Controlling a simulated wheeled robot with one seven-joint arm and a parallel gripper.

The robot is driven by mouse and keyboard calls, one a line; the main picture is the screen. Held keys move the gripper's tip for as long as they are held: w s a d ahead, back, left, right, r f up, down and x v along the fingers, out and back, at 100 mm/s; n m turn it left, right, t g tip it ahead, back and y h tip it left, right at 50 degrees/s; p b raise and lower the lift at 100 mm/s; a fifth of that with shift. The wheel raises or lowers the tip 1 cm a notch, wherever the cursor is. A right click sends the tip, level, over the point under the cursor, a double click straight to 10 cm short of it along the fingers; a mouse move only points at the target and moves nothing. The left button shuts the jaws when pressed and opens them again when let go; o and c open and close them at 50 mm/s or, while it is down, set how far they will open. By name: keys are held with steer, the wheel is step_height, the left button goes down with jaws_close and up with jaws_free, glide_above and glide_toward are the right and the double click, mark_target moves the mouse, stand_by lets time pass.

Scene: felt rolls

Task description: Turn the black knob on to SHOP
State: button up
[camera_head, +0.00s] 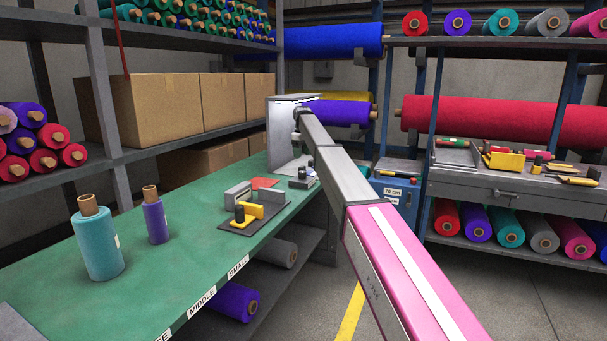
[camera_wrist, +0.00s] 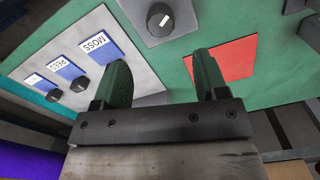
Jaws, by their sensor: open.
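I see no SHOP marking. My gripper (camera_wrist: 161,60) is open and empty, its two dark green fingers apart. The large knob lies beyond the fingertips, at the top of the picture, untouched. In the head view the panel's grey-white housing (camera_head: 280,135) stands at the bench's far end, with my gripper mostly hidden there.
The green bench (camera_head: 180,235) holds a teal roll (camera_head: 97,240), a purple roll (camera_head: 156,215) and a dark tray with a yellow-black tool (camera_head: 247,212). A red patch (camera_wrist: 222,60) lies beside the panel. Cardboard boxes (camera_head: 160,105) stand on the shelf behind.

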mark_target(302, 172)
step_height(302, 172, down, 10)
steer(key=shift+f, duration=0.15)
steer(key=c, duration=0.9)
